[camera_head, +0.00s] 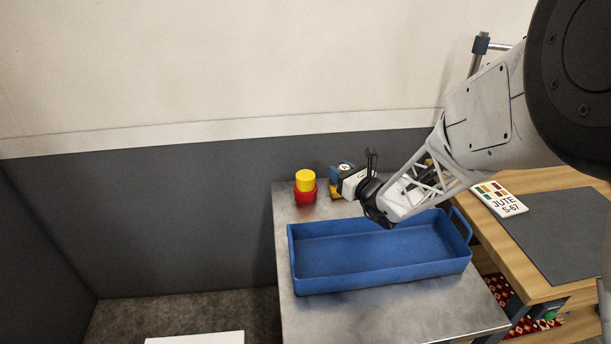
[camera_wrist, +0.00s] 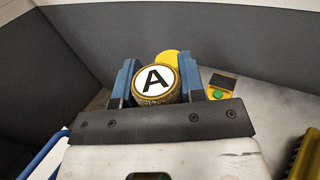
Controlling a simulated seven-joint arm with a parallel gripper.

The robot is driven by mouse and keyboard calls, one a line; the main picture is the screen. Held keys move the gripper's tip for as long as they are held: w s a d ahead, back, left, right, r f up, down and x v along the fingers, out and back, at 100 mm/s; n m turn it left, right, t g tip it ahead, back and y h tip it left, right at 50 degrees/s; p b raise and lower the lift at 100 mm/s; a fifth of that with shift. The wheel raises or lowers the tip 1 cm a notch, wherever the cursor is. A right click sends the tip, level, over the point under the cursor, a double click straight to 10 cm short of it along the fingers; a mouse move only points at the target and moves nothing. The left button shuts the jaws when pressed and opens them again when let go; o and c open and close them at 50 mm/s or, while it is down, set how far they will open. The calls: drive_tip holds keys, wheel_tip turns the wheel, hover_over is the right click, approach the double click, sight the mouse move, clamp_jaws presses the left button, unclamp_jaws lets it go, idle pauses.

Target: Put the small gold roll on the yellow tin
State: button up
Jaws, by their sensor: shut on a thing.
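The small gold roll (camera_wrist: 172,98), with ridged sides and a white face marked "A", is clamped between the blue fingers of my gripper (camera_wrist: 156,84) in the wrist view. In the head view my gripper (camera_head: 342,170) is above the back of the metal table, just right of the yellow tin (camera_head: 305,180). The roll appears apart from the tin, but the exact gap is hard to tell.
A yellow-black device with a green button (camera_wrist: 219,90) is right of my gripper in the wrist view. A ribbed gold object (camera_wrist: 307,157) lies at the lower right. A wooden bench (camera_head: 545,180) adjoins on the right.

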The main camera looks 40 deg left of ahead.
drive_tip(key=s+a+n+g, duration=0.1)
drive_tip(key=s+a, duration=0.3)
drive_tip(key=s, duration=0.2)
drive_tip(key=shift+s+a+r+g, duration=0.15)
drive_tip(key=shift+a+r+g, duration=0.1)
drive_tip(key=shift+a+g, duration=0.15)
hover_over(302, 172)
drive_tip(key=shift+s+d+f, duration=0.2)
drive_tip(key=shift+f, duration=0.2)
drive_tip(key=shift+s+d+f, duration=0.15)
drive_tip(key=shift+f, duration=0.2)
drive_tip(key=shift+w+a, duration=0.2)
drive_tip(key=shift+a+f, duration=0.1)
drive_tip(key=shift+f, duration=1.65)
drive_tip(key=shift+f, duration=0.15)
